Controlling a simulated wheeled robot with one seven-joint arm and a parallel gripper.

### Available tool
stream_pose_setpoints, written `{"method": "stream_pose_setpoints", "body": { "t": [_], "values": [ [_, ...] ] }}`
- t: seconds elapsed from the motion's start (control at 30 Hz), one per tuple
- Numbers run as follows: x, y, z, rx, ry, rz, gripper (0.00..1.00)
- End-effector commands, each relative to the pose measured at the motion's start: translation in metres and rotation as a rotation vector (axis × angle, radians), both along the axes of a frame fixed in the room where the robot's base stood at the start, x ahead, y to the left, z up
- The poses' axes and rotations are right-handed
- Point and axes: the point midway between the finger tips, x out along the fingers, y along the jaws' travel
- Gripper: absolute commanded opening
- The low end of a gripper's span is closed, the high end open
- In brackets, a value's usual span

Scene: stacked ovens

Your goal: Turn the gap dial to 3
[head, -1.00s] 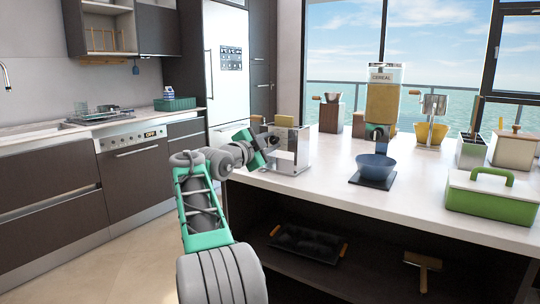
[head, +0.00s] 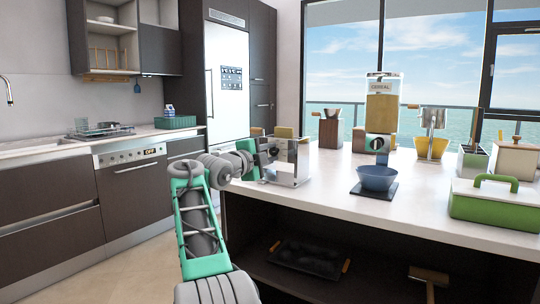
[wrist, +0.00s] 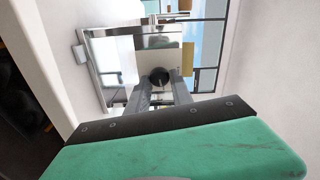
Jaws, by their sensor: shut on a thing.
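The silver metal device (head: 302,165) with the gap dial stands at the counter's left end, with a tan block at its top. In the wrist view, its pale face carries a round black dial (wrist: 158,77). My gripper (wrist: 161,82) has its two grey fingers on either side of this dial, shut on it. In the head view, my gripper (head: 272,153) reaches the device's left side from the left. The fingers and dial are small there. I cannot read any numbers or the dial's setting.
The white counter (head: 335,180) holds a cereal dispenser (head: 382,105), a blue bowl (head: 377,178) on a dark base, and a green box (head: 494,200) to the right. A dark tray (head: 308,258) lies on the shelf below. Floor is open at left.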

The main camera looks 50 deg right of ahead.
Motion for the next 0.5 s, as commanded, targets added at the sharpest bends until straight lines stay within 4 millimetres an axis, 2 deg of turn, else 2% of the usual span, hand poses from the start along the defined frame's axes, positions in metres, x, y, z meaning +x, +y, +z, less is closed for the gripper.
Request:
{"method": "stream_pose_setpoints", "body": {
  "t": [0.17, 0.2, 0.43, 0.5],
  "values": [
    [0.0003, -0.0001, -0.0023, 0.004, 0.003, -0.001, 0.0],
    [0.0003, -0.0001, -0.0023, 0.004, 0.003, -0.001, 0.28],
    [0.0002, -0.0001, -0.0013, 0.002, 0.003, 0.0, 0.47],
    [0.0001, 0.0, -0.0009, 0.002, 0.003, 0.0, 0.47]
  ]
}}
